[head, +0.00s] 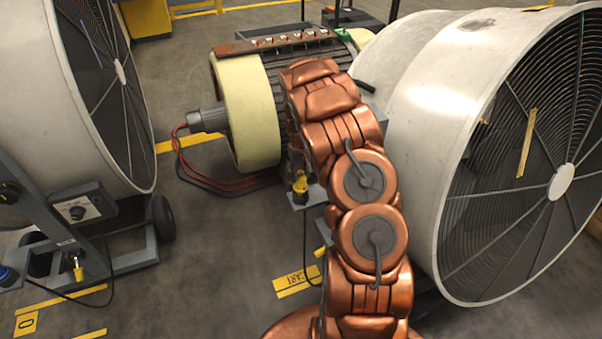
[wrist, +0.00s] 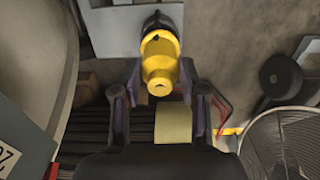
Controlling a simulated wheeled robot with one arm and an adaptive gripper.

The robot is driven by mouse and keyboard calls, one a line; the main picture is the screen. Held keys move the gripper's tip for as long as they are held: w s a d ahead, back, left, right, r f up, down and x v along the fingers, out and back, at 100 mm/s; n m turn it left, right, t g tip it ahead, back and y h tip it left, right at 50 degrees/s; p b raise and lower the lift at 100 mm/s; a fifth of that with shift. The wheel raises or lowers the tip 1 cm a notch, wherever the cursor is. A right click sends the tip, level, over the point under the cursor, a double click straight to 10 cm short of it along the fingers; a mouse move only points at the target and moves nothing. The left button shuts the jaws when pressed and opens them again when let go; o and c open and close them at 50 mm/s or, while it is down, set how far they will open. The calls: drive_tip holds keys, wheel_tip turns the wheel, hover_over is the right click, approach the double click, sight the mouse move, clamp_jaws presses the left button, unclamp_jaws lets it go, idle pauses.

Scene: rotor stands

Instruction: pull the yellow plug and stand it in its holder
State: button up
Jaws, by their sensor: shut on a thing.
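The yellow plug (wrist: 160,65) is in the wrist view, with its narrow end towards the camera and a black collar at its far end, by a pale grey plate. My gripper (wrist: 160,73) has one dark finger on each side of it and is shut on it. In the head view a yellow plug (head: 300,184) stands just left of my copper arm, at a small grey box; my fingers are mostly hidden behind the arm there. I cannot tell whether the plug is still seated, nor which part is its holder.
A rotor with a cream end ring (head: 246,112) lies behind my arm. Large fan housings stand at left (head: 75,90) and right (head: 440,130), close to my arm. Another yellow plug (head: 78,272) hangs at the left stand. Red and black cables (head: 215,178) cross the floor.

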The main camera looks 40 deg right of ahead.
drive_tip(key=shift+f, duration=1.15)
idle(0.5)
drive_tip(key=o, duration=1.1)
drive_tip(key=shift+o, duration=0.2)
drive_tip(key=shift+r, duration=0.1)
